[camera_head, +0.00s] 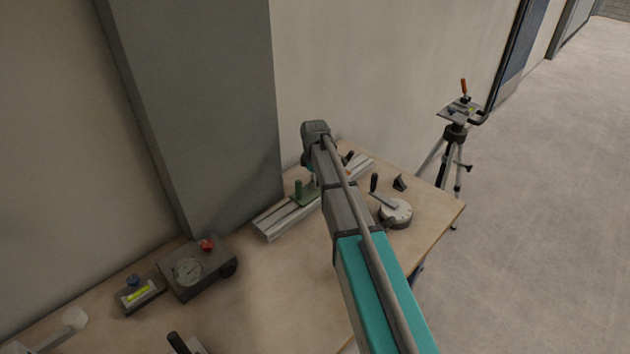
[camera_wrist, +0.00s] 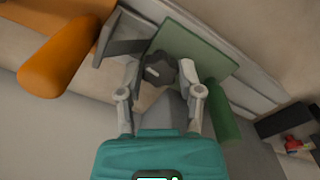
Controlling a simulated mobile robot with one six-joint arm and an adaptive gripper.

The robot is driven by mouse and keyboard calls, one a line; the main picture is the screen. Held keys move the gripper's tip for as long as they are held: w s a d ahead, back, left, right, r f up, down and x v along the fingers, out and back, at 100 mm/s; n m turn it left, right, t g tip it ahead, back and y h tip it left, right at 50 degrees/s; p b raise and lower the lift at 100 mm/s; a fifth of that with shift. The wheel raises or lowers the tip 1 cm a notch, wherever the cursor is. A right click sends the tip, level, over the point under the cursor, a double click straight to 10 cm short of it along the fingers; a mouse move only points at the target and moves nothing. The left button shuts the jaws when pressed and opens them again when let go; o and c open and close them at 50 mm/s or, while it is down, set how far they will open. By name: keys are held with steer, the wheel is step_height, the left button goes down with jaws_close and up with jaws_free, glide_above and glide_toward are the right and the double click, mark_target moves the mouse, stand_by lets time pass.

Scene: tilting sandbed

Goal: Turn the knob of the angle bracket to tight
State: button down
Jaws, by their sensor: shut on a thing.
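In the wrist view, a dark knob (camera_wrist: 159,67) with a short pale mark sits between the fingertips of my gripper (camera_wrist: 160,72). The fingers are shut on its sides. Next to the knob are a grey angled bracket piece (camera_wrist: 122,46) and a flat green plate (camera_wrist: 196,45); I cannot tell exactly how the knob joins them. A green handle (camera_wrist: 222,112) stands to the right of my gripper. In the head view, the green piece (camera_head: 306,193) shows on the rail, while my arm hides the knob and my fingertips.
A pale slotted rail (camera_head: 270,224) lies on the wooden bench (camera_head: 270,300) near the grey pillar (camera_head: 205,110). An orange handle (camera_wrist: 62,62) is close at left in the wrist view. A round dial (camera_head: 397,213) stands right of my arm; a gauge box (camera_head: 195,268) stands left.

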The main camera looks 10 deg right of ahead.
steer(key=shift+c, duration=1.3)
jaws_free()
steer(key=shift+n, duration=0.3)
